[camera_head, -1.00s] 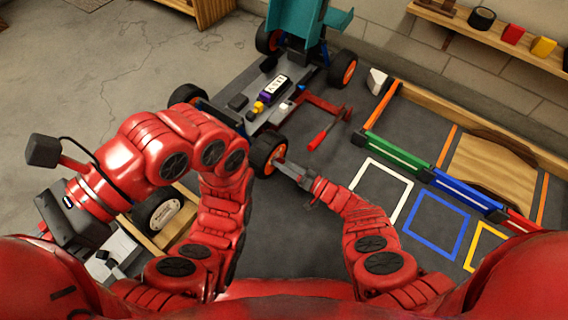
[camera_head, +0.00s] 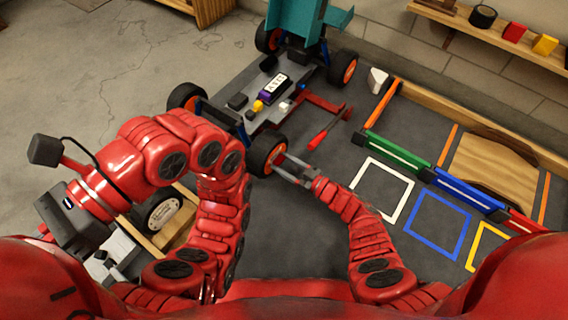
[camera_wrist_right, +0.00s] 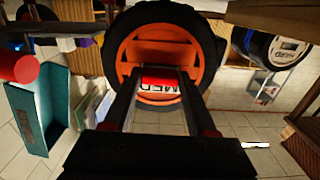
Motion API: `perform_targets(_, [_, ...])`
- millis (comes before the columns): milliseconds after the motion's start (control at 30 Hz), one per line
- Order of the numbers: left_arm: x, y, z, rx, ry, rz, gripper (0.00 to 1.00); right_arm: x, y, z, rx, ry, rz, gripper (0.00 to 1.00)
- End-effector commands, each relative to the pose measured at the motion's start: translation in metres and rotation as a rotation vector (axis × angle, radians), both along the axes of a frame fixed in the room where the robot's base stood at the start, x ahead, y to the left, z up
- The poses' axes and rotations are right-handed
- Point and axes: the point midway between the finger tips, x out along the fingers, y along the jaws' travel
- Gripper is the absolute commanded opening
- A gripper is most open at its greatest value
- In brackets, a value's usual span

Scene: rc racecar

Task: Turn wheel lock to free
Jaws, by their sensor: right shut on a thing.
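The car (camera_head: 240,118) stands on the floor with its near wheel (camera_head: 262,157) facing my right gripper (camera_head: 280,160). In the right wrist view this wheel has a black tyre and an orange rim (camera_wrist_right: 125,60). A red wheel lock with a white "MED" label (camera_wrist_right: 160,85) sits at its hub, between my right fingertips. My right gripper (camera_wrist_right: 160,75) is shut on the wheel lock, with its fingers side by side in the head view. My left gripper (camera_head: 75,220) is at the lower left, away from the car; its fingertips cannot be made out.
A red-handled lever (camera_head: 322,135) sticks out beside the car, just above my right gripper. White, blue and yellow floor outlines (camera_head: 437,225) lie to the right, before coloured barriers (camera_head: 400,150). A loose wheel (camera_head: 157,210) sits in a wooden holder at lower left.

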Motion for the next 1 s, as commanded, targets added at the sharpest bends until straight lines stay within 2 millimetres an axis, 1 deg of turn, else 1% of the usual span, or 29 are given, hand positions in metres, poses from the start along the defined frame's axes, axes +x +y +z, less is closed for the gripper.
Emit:
perform_targets(567, [-0.0004, -0.0003, -0.0008, 0.000, 0.006, 0.006, 0.00, -0.0005, -0.0004, -0.0006, -0.023, -0.030, 0.000, 0.02])
perform_targets(600, [-0.0004, -0.0003, -0.0008, 0.000, 0.006, 0.006, 0.00, -0.0004, -0.0004, -0.0005, -0.023, -0.030, 0.000, 0.59])
perform_targets(767, [-0.0004, -0.0003, -0.0009, 0.000, 0.006, 0.006, 0.00, -0.0004, -0.0003, -0.0004, -0.023, -0.029, 0.000, 0.88])
perform_targets(1000, [-0.0004, -0.0003, -0.0009, 0.000, 0.006, 0.006, 0.00, -0.0003, -0.0002, -0.0002, -0.022, -0.030, 0.000, 0.88])
